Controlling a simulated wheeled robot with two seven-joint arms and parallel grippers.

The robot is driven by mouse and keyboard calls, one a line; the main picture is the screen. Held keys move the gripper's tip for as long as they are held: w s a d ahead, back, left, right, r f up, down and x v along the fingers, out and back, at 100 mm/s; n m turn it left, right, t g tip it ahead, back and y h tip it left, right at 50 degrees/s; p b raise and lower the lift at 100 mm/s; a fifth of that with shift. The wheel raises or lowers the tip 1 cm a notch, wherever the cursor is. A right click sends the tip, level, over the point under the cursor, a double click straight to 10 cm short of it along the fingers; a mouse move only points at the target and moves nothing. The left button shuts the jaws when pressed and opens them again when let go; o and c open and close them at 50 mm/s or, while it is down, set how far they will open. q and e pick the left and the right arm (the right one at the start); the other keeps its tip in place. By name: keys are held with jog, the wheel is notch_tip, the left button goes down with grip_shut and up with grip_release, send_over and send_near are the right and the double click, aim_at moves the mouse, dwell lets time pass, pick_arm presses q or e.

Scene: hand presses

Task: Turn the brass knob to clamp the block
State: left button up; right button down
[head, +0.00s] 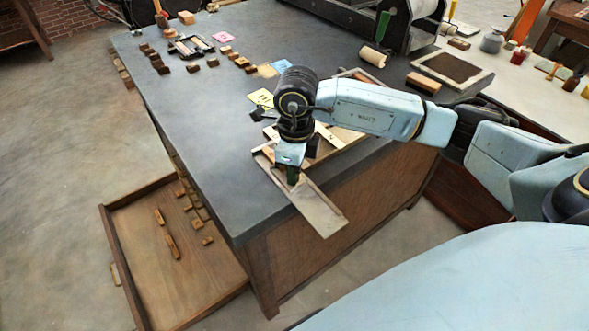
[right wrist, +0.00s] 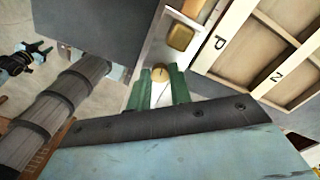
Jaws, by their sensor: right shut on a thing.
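The brass knob (right wrist: 160,71) shows in the right wrist view as a small round disc with a dark line on it. My right gripper (right wrist: 160,86) has its two green fingers on either side of it, shut on it. A golden-brown block (right wrist: 180,37) sits just beyond the knob in a pale metal channel (right wrist: 152,52); I cannot tell whether it is clamped. In the head view my right gripper (head: 291,178) points down over the pale plate (head: 318,212) at the table's edge, hiding the knob and block.
A wooden tray (right wrist: 284,83) with lettered compartments lies beside the channel. The dark table (head: 205,110) has several small wood blocks, paper notes and a roller (head: 373,56) farther back. An open drawer (head: 140,255) juts out at the lower left.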

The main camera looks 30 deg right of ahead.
jog(key=shift+r+m, duration=0.1)
jog(key=shift+m, duration=1)
jog(key=c, duration=1.5)
grip_release()
jog(key=shift+c, duration=0.2)
notch_tip(320, 180, up, 13)
jog(key=shift+d+r, duration=0.15)
jog(key=shift+d, duration=0.05)
